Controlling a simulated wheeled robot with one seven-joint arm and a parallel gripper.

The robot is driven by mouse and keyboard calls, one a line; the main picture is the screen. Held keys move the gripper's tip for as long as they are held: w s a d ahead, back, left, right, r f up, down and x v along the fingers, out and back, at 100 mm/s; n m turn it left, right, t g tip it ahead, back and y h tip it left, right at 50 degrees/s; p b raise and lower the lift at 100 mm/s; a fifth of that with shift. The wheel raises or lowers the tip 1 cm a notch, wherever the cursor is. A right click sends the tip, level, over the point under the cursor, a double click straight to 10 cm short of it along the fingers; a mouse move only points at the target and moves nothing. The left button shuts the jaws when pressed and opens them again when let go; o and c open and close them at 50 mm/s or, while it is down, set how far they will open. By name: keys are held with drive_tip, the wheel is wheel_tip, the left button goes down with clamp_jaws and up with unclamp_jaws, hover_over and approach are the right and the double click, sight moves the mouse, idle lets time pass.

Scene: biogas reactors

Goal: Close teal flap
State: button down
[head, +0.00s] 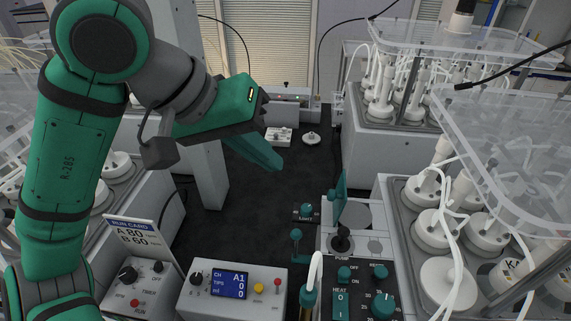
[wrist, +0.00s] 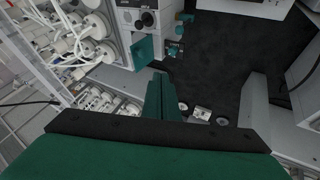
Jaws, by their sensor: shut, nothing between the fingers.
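The teal flap (head: 341,196) stands upright, raised on edge, on the light grey control panel (head: 362,251) right of centre in the head view. A black knob (head: 341,240) sits just in front of it. In the wrist view a teal square plate (wrist: 146,52), apparently the same flap, shows above my fingers. My gripper (head: 272,163) is in the air left of the flap and clear of it, its teal fingers pointing down and right. The fingers are together and empty, also in the wrist view (wrist: 160,82).
Teal switches and knobs (head: 382,305) sit on the panel's front part. A display box (head: 232,290) and a run card (head: 130,238) stand at the lower left. Clear-lidded reactor trays (head: 510,140) with white hoses fill the right. The dark floor (head: 255,215) between is mostly free.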

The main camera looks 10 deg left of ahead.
sight(332, 197)
drive_tip(key=w+d+f, duration=0.3)
drive_tip(key=d+f, duration=0.5)
drive_tip(key=shift+f, duration=0.25)
